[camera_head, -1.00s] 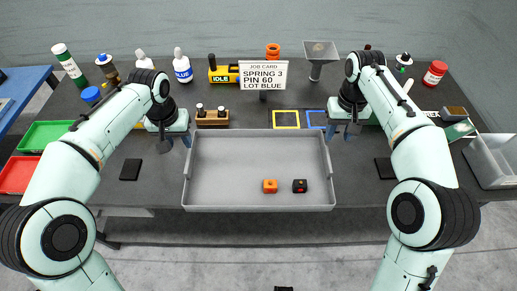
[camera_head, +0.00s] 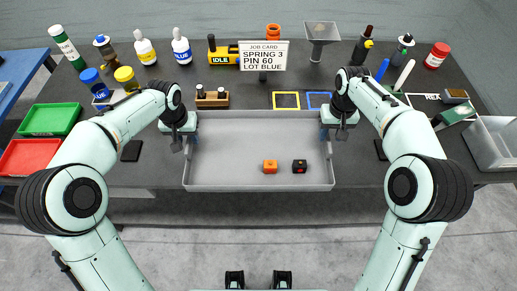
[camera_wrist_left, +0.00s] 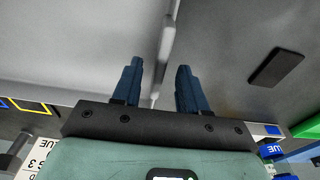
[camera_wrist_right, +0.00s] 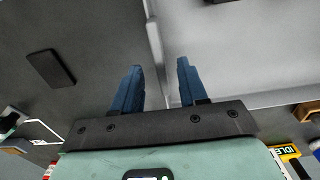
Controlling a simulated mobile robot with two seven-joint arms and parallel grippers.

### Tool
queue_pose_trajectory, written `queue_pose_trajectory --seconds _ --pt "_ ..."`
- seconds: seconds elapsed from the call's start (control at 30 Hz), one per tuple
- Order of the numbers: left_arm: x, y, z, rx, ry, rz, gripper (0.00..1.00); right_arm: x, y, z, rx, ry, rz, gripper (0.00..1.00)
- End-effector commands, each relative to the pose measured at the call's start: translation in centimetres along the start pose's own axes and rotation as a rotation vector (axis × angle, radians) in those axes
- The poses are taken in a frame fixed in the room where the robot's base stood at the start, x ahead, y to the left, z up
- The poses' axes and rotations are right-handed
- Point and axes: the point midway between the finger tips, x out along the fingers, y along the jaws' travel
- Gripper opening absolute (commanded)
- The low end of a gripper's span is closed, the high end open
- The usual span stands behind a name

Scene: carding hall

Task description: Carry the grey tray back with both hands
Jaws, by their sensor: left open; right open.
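The grey tray (camera_head: 225,152) sits on the dark table in the middle of the head view. An orange block (camera_head: 270,166) and a black block (camera_head: 300,166) lie inside it. My left gripper (camera_head: 189,146) is at the tray's left side. In the left wrist view its open fingers (camera_wrist_left: 158,82) point at the tray's side wall (camera_wrist_left: 167,45), which runs between them. My right gripper (camera_head: 327,142) is at the tray's right side. In the right wrist view its open fingers (camera_wrist_right: 158,82) are on either side of the other wall (camera_wrist_right: 154,45). Contact is not clear.
Behind the tray are a yellow-outlined square (camera_head: 286,101), a job card (camera_head: 263,56), a wooden block with pegs (camera_head: 212,99) and bottles. Dark pads (camera_head: 132,151) lie beside the tray.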

Motion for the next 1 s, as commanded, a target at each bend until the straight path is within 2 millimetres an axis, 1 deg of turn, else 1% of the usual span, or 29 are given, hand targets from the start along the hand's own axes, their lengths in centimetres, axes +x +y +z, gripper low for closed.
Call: queue_pose_trajectory --seconds 0.03,0.1,0.23,0.4,0.67,0.77,0.8,1.0 --pt "1.0 0.0 0.1 0.0 -0.004 -0.001 0.43 1.0 0.0 0.1 0.001 -0.003 0.0 0.43" --pt "2.0 -0.1 0.1 -0.001 -0.004 -0.001 0.43 2.0 0.0 0.1 0.0 -0.004 0.0 0.43" --pt "3.4 0.0 0.0 0.0 -0.002 -0.001 0.43 3.3 0.0 0.0 0.0 -0.001 0.0 0.43" --pt "4.0 0.0 0.0 0.0 -0.001 0.0 0.43 4.0 0.0 0.0 0.001 0.0 0.0 0.43" --pt "4.1 0.0 0.0 0.0 0.0 0.0 0.43 4.1 0.0 0.0 0.0 0.001 0.0 0.43" --pt "4.1 0.0 0.0 0.0 0.0 0.0 0.13 4.1 0.0 0.0 0.0 0.001 0.0 0.13" --pt "4.1 0.0 0.0 0.0 0.0 0.0 0.0 4.1 0.0 0.0 0.0 0.001 0.0 0.0" --pt "4.1 0.0 0.0 0.0 0.0 0.0 0.0 4.0 0.0 0.0 0.0 0.001 0.0 0.0"
